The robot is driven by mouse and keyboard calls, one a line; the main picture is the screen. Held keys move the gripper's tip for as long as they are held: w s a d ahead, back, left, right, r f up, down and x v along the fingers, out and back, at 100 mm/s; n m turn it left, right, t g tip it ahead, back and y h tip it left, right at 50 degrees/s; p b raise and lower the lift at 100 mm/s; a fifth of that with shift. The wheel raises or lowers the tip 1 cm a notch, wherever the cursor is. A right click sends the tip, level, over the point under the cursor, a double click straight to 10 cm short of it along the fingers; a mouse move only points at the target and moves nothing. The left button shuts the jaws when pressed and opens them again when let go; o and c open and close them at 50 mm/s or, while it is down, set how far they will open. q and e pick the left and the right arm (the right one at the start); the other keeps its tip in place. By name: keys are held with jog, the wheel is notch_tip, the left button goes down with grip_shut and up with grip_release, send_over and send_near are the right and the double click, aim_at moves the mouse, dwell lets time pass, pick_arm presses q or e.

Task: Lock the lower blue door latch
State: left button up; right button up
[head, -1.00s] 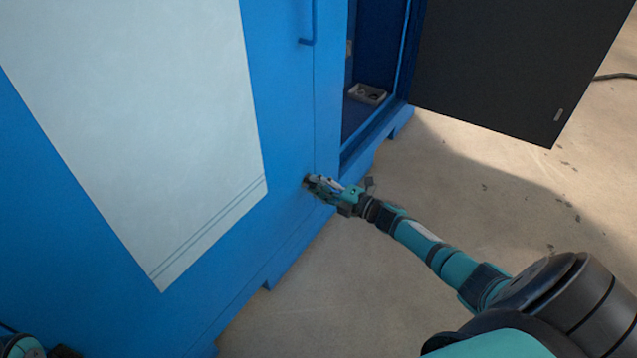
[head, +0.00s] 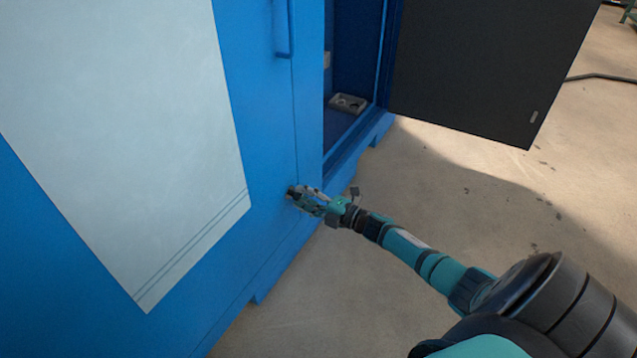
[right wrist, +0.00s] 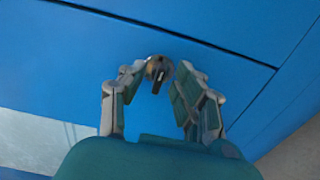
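The lower latch (right wrist: 158,70) is a small dark knob with a bar-like handle on a round metal base, set in the blue door (right wrist: 60,70). In the right wrist view it sits between the fingertips of my right gripper (right wrist: 157,82). The fingers are spread, one on each side of the knob, with gaps visible; contact cannot be told. In the head view my right gripper (head: 306,197) is at the lower part of the blue door (head: 265,160), near its edge, and mostly hides the latch. My left gripper is not in view.
A blue vertical handle (head: 282,30) is higher on the door. A dark door panel (head: 480,70) stands open at the right, beside an open compartment holding a small grey tray (head: 348,103). A pale panel (head: 120,130) covers the door's left part. The concrete floor (head: 450,210) is clear.

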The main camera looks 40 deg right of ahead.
jog(key=v, duration=1.1)
jog(key=shift+s, duration=0.15)
